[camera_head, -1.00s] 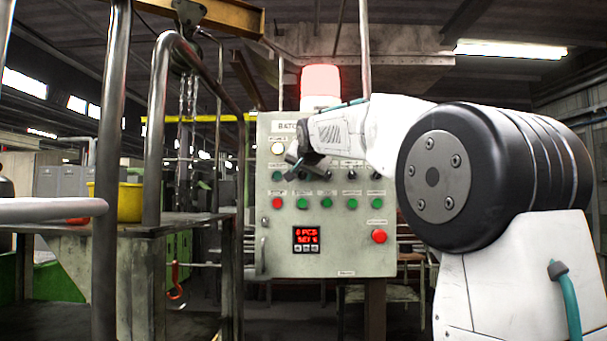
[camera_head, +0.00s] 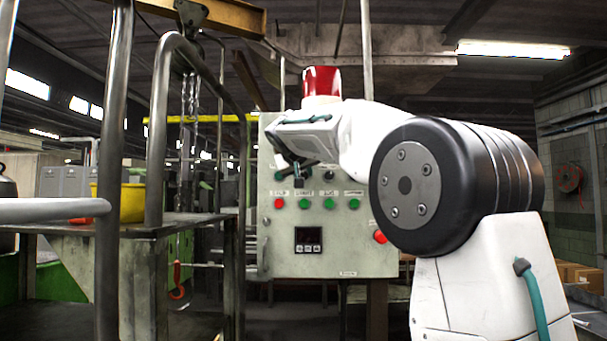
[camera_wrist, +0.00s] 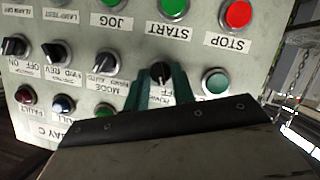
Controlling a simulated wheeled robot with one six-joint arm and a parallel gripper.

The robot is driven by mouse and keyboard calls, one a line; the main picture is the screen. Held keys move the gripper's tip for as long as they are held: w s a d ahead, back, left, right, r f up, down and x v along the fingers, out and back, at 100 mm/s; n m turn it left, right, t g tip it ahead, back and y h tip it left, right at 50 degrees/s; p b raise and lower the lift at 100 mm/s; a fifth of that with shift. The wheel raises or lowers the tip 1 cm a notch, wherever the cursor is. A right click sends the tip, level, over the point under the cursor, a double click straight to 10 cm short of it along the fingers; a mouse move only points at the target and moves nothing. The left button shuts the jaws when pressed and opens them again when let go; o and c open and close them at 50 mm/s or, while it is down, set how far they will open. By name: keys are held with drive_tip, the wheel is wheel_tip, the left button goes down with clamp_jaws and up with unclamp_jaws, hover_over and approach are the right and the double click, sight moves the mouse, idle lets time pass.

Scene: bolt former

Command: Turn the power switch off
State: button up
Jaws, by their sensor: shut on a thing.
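The power switch is a small black rotary knob (camera_wrist: 160,70) in the wrist view, with a partly covered label reading "POWER" and "OFF" beside it. My gripper (camera_wrist: 163,80) has its two green fingers on either side of the knob and is shut on it. In the head view my gripper (camera_head: 298,172) is at the upper left of the grey control panel (camera_head: 350,262) and hides the switch. The panel's display (camera_head: 308,236) is dark. The red beacon (camera_head: 321,82) on top is unlit. The exact angle of the knob is hard to tell.
Other black selector knobs (camera_wrist: 106,88) sit in the same row. A pale green lamp (camera_wrist: 215,82) is close to the fingers. Start (camera_wrist: 173,8) and red stop (camera_wrist: 237,14) buttons are near. Metal railings (camera_head: 110,150) stand left of the panel.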

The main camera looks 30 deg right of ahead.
drive_tip(key=shift+n, duration=0.4)
drive_tip(key=shift+f+h, duration=0.1)
drive_tip(key=shift+h, duration=0.3)
drive_tip(key=o, duration=1)
drive_tip(key=shift+a, duration=0.1)
drive_tip(key=v, duration=0.7)
drive_tip(key=shift+s+a, duration=0.2)
drive_tip(key=shift+a, duration=0.05)
